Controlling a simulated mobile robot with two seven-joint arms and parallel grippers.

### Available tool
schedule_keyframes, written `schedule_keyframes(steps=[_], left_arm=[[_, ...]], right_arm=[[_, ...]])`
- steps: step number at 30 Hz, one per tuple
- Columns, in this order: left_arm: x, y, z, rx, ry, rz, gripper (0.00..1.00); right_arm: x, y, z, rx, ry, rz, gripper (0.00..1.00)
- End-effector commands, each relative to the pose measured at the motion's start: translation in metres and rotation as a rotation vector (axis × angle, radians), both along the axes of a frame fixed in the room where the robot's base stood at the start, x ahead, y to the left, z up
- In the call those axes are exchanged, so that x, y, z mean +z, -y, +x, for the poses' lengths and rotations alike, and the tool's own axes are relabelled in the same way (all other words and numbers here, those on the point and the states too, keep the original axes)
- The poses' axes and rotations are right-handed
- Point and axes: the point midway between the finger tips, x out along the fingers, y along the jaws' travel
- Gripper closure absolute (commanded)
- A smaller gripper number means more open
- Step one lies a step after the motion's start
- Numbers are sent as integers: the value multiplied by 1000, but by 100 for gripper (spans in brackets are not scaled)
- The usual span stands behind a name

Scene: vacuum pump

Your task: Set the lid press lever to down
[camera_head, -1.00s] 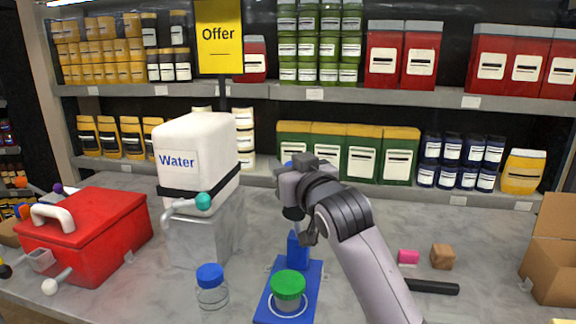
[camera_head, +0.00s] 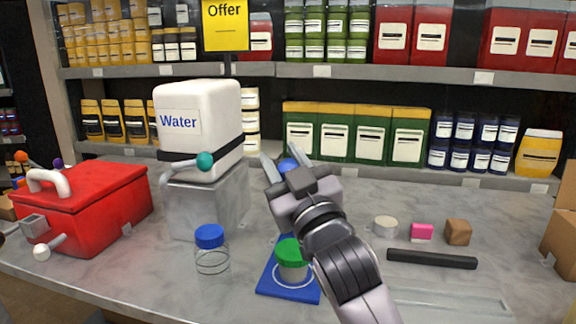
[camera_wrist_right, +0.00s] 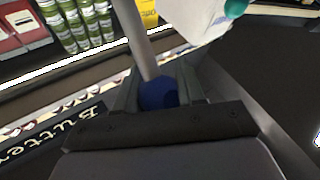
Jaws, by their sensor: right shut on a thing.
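The lid press has a blue base plate (camera_head: 268,282) on the counter. A small jar with a green lid (camera_head: 291,251) stands upright on it. The press lever's blue ball knob (camera_head: 288,165) sits at the tips of my right gripper (camera_head: 284,167). In the right wrist view the knob (camera_wrist_right: 158,94) is between the two fingers, which are shut on it, and a grey rod (camera_wrist_right: 136,38) runs from it. My right wrist hides most of the press column and lever pivot in the head view. My left gripper is not in view.
A clear jar with a blue lid (camera_head: 209,236) stands left of the press. A white water tank (camera_head: 198,125) on a grey block and a red box (camera_head: 85,205) are further left. A black bar (camera_head: 432,260), pink block (camera_head: 421,232) and brown block (camera_head: 458,232) lie right.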

Motion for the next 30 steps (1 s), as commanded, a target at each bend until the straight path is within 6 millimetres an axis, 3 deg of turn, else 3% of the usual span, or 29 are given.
schedule_keyframes(steps=[1,4,13,29,30], left_arm=[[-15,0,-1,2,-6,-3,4],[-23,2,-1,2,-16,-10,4],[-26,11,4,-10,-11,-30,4],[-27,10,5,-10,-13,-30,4],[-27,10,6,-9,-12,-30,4]], right_arm=[[-12,-1,-4,0,26,-9,100],[-18,-3,-11,0,71,-23,100],[-28,-7,-23,-1,158,-51,100],[-28,-8,-25,-1,174,-57,100],[-28,-8,-25,-1,174,-57,49]])
